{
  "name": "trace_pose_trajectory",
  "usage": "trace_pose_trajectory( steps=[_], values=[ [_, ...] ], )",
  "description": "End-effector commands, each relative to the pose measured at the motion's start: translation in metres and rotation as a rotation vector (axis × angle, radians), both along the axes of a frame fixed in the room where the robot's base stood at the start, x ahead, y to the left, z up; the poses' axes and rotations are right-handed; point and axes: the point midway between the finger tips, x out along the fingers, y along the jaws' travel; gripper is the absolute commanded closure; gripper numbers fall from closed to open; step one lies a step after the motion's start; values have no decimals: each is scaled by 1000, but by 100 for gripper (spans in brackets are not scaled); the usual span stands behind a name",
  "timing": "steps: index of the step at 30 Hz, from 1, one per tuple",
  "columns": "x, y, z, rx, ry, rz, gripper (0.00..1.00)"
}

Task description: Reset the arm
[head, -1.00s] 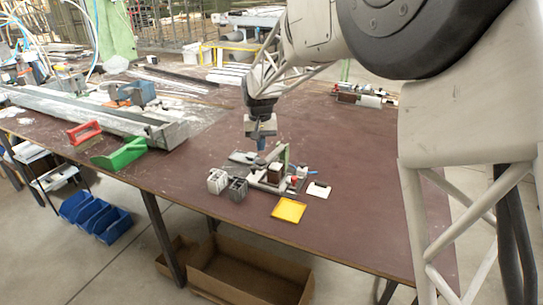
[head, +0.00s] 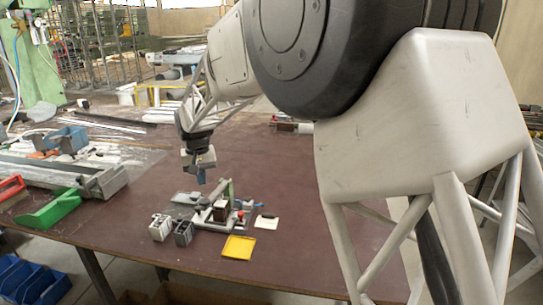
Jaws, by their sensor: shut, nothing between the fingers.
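My gripper (head: 201,177) is shut and empty. It points down in the air above the clamp fixture and touches nothing that I can see. The clamp fixture (head: 222,206) stands on the brown bench (head: 290,245) with a dark brown block (head: 221,211) in it and a small red part (head: 240,214) at its right side. My arm comes in from the upper right and hides part of the bench behind it.
A light grey block (head: 160,227) and a dark grey block (head: 183,233) stand left of the fixture. A yellow tray (head: 238,247) and a white card (head: 266,222) lie in front and to the right. A green holder (head: 50,212) and a long metal profile (head: 95,182) are at left. The bench's front right is clear.

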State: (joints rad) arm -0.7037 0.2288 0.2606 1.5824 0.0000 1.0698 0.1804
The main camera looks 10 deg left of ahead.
Motion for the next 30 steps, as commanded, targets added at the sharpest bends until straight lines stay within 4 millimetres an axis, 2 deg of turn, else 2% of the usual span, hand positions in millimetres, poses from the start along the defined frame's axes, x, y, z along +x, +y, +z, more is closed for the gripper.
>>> trace_pose_trajectory(
  steps=[5,11,19,30],
  values=[
    [0,-11,5,1,-3,-8,100],
    [-1,-50,21,10,-13,-36,100],
    [-14,-137,53,24,-35,-98,100],
    [-53,-256,84,40,-71,-188,100]
  ],
)
